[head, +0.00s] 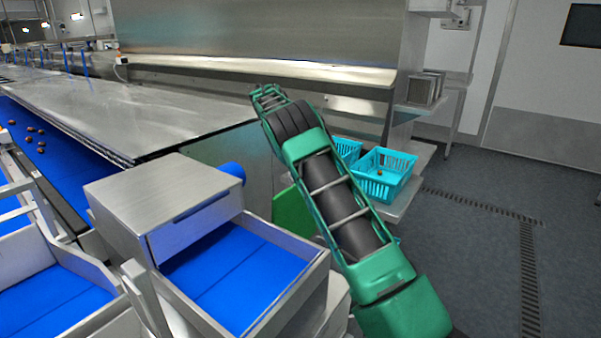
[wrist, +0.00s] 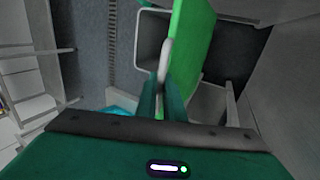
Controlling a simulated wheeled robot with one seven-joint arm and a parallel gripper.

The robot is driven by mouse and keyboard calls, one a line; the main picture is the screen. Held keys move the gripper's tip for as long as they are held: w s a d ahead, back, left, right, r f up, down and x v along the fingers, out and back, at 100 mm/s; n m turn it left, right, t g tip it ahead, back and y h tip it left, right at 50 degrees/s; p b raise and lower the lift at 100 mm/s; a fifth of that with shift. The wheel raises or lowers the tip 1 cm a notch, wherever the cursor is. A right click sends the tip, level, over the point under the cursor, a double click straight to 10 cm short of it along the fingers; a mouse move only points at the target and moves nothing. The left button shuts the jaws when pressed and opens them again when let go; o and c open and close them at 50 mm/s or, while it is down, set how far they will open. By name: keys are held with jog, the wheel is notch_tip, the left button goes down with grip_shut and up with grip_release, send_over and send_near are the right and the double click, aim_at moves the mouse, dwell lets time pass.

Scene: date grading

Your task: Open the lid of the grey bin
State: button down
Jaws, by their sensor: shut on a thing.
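The bright green lid (wrist: 194,45) of the bin stands raised on edge in the wrist view. Part of it shows in the head view (head: 291,214), beside the steel machine and partly behind my arm. The grey bin's pale rim (wrist: 138,45) shows just left of the lid in the wrist view, with an opening inside it. My gripper (wrist: 161,88) is shut on the lid at its pale near edge. The exact contact is partly covered by the fingers. My arm hides the gripper and most of the bin in the head view.
Turquoise baskets (head: 385,176) stand on a low shelf right of my arm. A steel machine with a blue-lined tray (head: 235,275) stands close on the left. A blue belt with several dates runs at far left. The floor (head: 480,235) at right is open, with a drain channel.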

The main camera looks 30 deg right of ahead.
jog(key=shift+w+a+r, duration=0.25)
jog(key=shift+r, duration=0.15)
jog(key=c, duration=1.8)
grip_release()
jog(key=shift+s+r, duration=0.1)
jog(key=shift+c, duration=0.2)
jog(key=shift+f, duration=0.25)
